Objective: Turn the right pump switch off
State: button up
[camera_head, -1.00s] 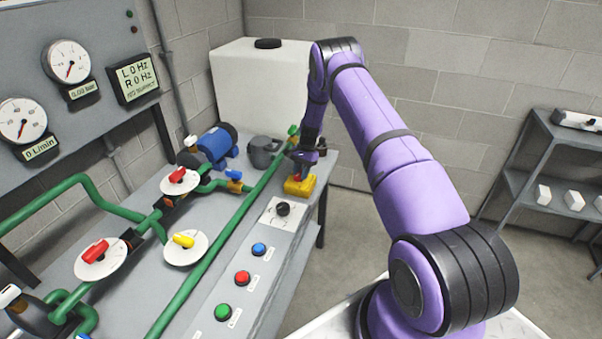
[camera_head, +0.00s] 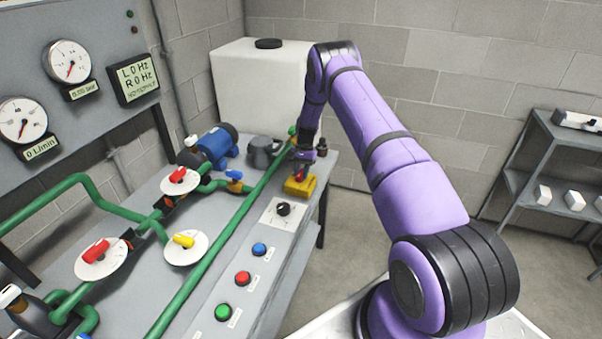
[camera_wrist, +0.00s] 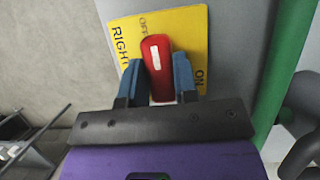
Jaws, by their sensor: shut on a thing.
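The right pump switch has a red handle (camera_wrist: 155,50) with a white stripe. It sits on a yellow plate (camera_wrist: 115,32) marked RIGHT, OFF and ON in the wrist view. The handle's far end lies close to the OFF mark; ON is off to the right. My gripper (camera_wrist: 157,78) is shut on the red handle, with one blue finger on each side. In the head view, the yellow switch box (camera_head: 299,188) stands at the far right end of the bench, and my gripper (camera_head: 303,167) comes down on it from above.
A black knob (camera_head: 283,209) and several push buttons lie nearer along the bench (camera_head: 270,288). A green pipe (camera_head: 215,239) runs to the left of the switch. A display (camera_head: 135,79) reads 0 Hz for L and R.

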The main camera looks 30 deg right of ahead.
jog(key=o, duration=0.9)
jog(key=v, duration=1.1)
